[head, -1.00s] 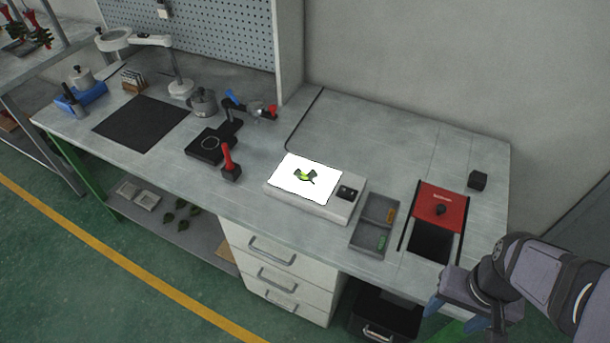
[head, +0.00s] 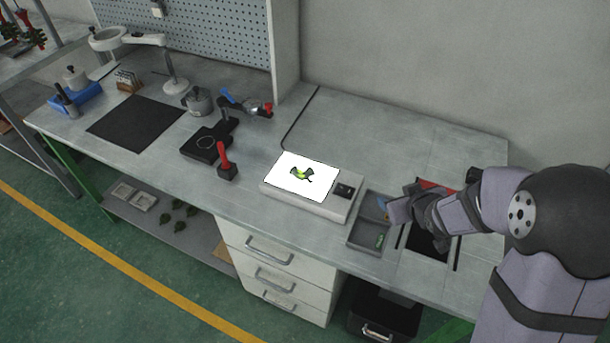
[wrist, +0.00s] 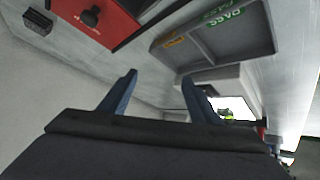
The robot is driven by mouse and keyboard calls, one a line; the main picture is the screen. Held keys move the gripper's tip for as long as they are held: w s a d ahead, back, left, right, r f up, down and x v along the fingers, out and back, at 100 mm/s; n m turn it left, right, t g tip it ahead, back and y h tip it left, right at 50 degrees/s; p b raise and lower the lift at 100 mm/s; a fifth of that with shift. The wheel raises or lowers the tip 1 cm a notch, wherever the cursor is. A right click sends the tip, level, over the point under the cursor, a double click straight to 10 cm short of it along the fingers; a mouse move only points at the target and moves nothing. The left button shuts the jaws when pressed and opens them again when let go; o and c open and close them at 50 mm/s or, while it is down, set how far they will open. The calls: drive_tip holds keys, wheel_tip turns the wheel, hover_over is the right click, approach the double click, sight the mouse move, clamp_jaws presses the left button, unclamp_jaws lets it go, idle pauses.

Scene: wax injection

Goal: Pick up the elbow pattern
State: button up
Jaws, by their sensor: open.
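The elbow pattern is a small green piece (head: 301,174) lying on the bright white panel of a light box (head: 318,206). In the wrist view the green piece (wrist: 227,115) shows small beyond the right finger, partly hidden by the gripper. My gripper (head: 385,204) is over the two-part grey tray, to the right of the light box and apart from the pattern. In the wrist view my gripper (wrist: 160,77) has its two blue fingers spread with nothing between them.
The grey tray (head: 358,243) has an orange and a green label, readable in part as PASS in the wrist view. A red-topped device (wrist: 95,22) is beside it, mostly behind my arm. A red-handled tool (head: 225,160) stands left of the light box. Bench behind the box is clear.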

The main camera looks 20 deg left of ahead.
sight(308, 178)
drive_tip(key=a+n+y, duration=0.1)
drive_tip(key=a, duration=0.2)
drive_tip(key=a+n+y, duration=0.1)
drive_tip(key=a, duration=0.2)
drive_tip(key=a+f+n+y, duration=0.1)
drive_tip(key=a, duration=0.3)
drive_tip(key=shift+w+y, duration=0.1)
drive_tip(key=shift+y, duration=0.3)
drive_tip(key=s+a+n+y, duration=0.1)
drive_tip(key=a, duration=0.1)
drive_tip(key=s+a+g+y, duration=0.1)
drive_tip(key=a, duration=0.2)
drive_tip(key=s+a+n+y, duration=0.1)
drive_tip(key=a+y, duration=0.1)
drive_tip(key=a, duration=0.1)
drive_tip(key=shift+s+a+r+n+g, duration=0.2)
drive_tip(key=shift+n+g, duration=0.1)
drive_tip(key=shift+g, duration=0.1)
drive_tip(key=shift+r+p+x, duration=0.1)
drive_tip(key=shift+p+x, duration=0.45)
drive_tip(key=shift+x, duration=1.25)
drive_tip(key=shift+r+p+x, duration=0.15)
drive_tip(key=shift+p+x, duration=0.35)
drive_tip(key=shift+x, duration=1.35)
drive_tip(key=shift+s+a, duration=0.1)
drive_tip(key=shift+a, duration=0.05)
drive_tip(key=c, duration=1.1)
drive_tip(key=shift+r, duration=0.1)
drive_tip(key=shift+r+b, duration=0.7)
drive_tip(key=shift+r, duration=4.25)
